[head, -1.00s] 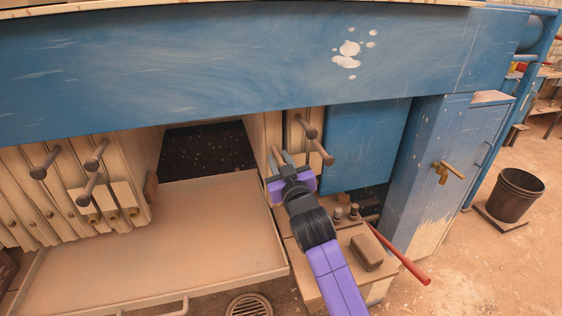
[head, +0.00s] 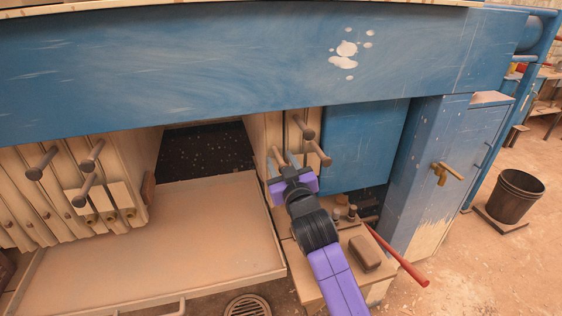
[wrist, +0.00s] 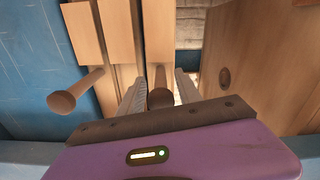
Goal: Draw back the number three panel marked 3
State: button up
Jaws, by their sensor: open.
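Cream upright panels (head: 276,130) with brown peg handles hang on the right side of the gap, beside the blue end block. No number 3 can be read on any panel in these views. My gripper (head: 283,160) is open at these panels, its fingers pointing at them. In the wrist view, a brown peg handle (wrist: 160,98) lies between the two fingers of my gripper (wrist: 161,88), apparently not clamped. A second peg handle (wrist: 74,94) sticks out to the left, outside the fingers.
More cream panels (head: 60,190) with handles stand at the left. A wide tan tray (head: 170,230) lies below the gap. A red lever (head: 398,256) and a brown block (head: 365,253) are below right of my arm. A blue beam (head: 220,70) runs above.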

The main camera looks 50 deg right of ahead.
jog(key=b+v, duration=0.1)
jog(key=v, duration=0.6)
jog(key=shift+s, duration=0.15)
dwell(0.3)
jog(key=s+a+f+n+t+y, duration=0.1)
jog(key=s+a+n+t+y, duration=0.2)
jog(key=a, duration=0.4)
jog(key=s+a+f+n+t+y, duration=0.1)
jog(key=s+a+y, duration=0.1)
jog(key=s+a, duration=0.45)
jog(key=s+a+f+g+y, duration=0.1)
jog(key=s+a+f, duration=0.2)
jog(key=s, duration=0.4)
jog(key=s+a+f+g+y, duration=0.1)
jog(key=s+a+f+y, duration=0.1)
jog(key=s, duration=0.6)
jog(key=s+a+f+g+y, duration=0.2)
jog(key=s+a+f, duration=0.1)
jog(key=s+a, duration=0.3)
jog(key=shift+s+a+f+n, duration=0.3)
jog(key=shift+s+a+f, duration=0.1)
jog(key=shift+s, duration=0.25)
